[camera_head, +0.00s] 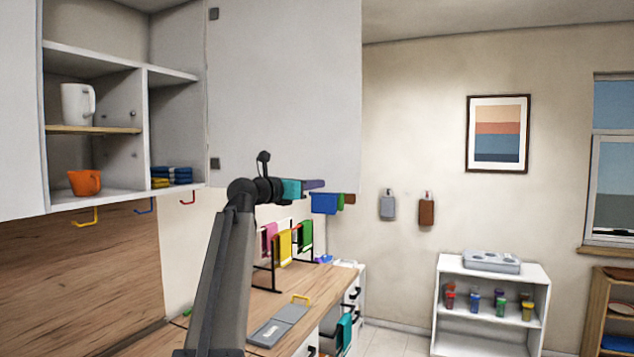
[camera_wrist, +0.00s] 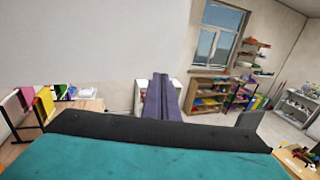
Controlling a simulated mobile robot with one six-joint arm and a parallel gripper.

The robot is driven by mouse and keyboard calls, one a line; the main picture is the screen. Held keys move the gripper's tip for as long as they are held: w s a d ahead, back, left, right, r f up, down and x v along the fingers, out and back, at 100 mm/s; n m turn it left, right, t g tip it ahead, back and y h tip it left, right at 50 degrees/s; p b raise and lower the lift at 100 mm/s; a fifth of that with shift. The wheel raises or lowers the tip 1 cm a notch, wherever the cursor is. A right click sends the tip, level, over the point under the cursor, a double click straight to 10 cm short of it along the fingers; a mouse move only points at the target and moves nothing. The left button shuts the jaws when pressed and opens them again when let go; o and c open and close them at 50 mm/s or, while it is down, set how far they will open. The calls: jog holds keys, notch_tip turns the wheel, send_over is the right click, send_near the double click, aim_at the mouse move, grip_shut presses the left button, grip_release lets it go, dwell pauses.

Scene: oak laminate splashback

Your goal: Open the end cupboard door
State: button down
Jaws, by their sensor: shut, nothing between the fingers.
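The end cupboard door (camera_head: 285,85) is a plain pale panel. It stands swung open, with dark hinges on its left edge beside the open cupboard (camera_head: 125,192). In the wrist view the pale panel (camera_wrist: 85,45) fills the upper left. My gripper (camera_head: 322,184) is at the door's lower edge, toward its free right side. Its purple fingers are shut with nothing between them, and they also show in the wrist view (camera_wrist: 160,80). Whether the fingers touch the door I cannot tell.
In the cupboard are a white jug (camera_head: 77,104), an orange cup (camera_head: 84,183) and folded blue cloths (camera_head: 172,175). Below are a wooden worktop (camera_head: 280,300) and a rack with coloured cloths (camera_head: 285,246). A low white shelf (camera_head: 440,300) stands right, with open floor before it.

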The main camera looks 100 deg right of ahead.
jog(key=shift+w+a+p, duration=0.2)
jog(key=shift+w+a, duration=0.1)
jog(key=shift+a, duration=0.35)
jog(key=shift+w+a+p, duration=0.2)
jog(key=shift+w+a, duration=0.15)
jog(key=shift+a, duration=0.25)
jog(key=shift+w+a+p, duration=0.2)
jog(key=shift+w+a, duration=0.1)
jog(key=shift+a, duration=0.35)
